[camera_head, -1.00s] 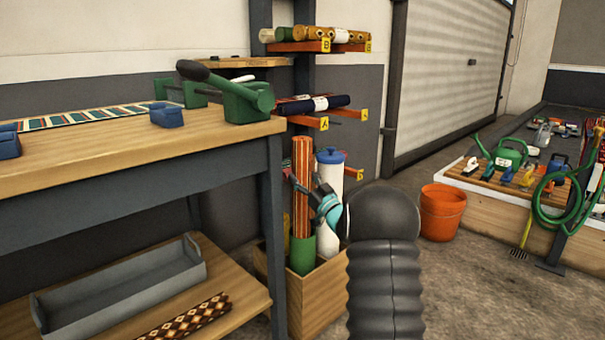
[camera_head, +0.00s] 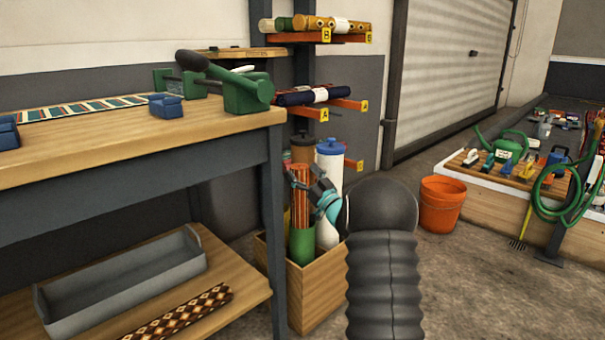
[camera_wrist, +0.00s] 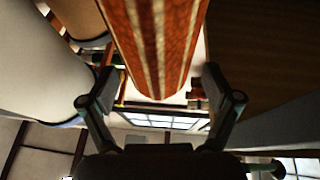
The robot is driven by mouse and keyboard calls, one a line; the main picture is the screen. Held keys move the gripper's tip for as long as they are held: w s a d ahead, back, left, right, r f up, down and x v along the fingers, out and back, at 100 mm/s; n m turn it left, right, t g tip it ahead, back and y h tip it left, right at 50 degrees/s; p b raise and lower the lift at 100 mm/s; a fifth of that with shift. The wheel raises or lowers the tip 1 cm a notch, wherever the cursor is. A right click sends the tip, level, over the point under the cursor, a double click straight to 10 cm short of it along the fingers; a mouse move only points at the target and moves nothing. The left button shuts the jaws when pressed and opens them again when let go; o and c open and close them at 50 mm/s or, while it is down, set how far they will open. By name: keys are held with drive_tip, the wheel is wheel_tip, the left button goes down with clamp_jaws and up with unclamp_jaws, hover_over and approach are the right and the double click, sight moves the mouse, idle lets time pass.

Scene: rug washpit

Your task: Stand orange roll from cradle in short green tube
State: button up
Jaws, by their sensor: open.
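The orange striped roll (camera_head: 300,190) stands upright with its lower end inside the short green tube (camera_head: 302,245), which is in a wooden box (camera_head: 315,295) on the floor. My gripper (camera_head: 318,192) is at the roll's upper part, coming from the right. In the wrist view the roll (camera_wrist: 157,45) lies between the spread fingers of my gripper (camera_wrist: 160,85), with a visible gap on each side. The roll's bottom inside the tube is hidden. I cannot tell which object is the cradle.
A white tube with a blue cap (camera_head: 329,165) stands close behind the roll, and a brown tube (camera_head: 303,148) beside it. The workbench (camera_head: 140,145) is at left, with an empty grey trough (camera_head: 120,283) on its lower shelf. An orange bucket (camera_head: 441,205) stands right.

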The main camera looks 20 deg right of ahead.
drive_tip(key=shift+s+f, duration=0.1)
drive_tip(key=shift+f, duration=0.05)
drive_tip(key=v, duration=1.1)
drive_tip(key=shift+s, duration=0.4)
drive_tip(key=shift+d, duration=0.15)
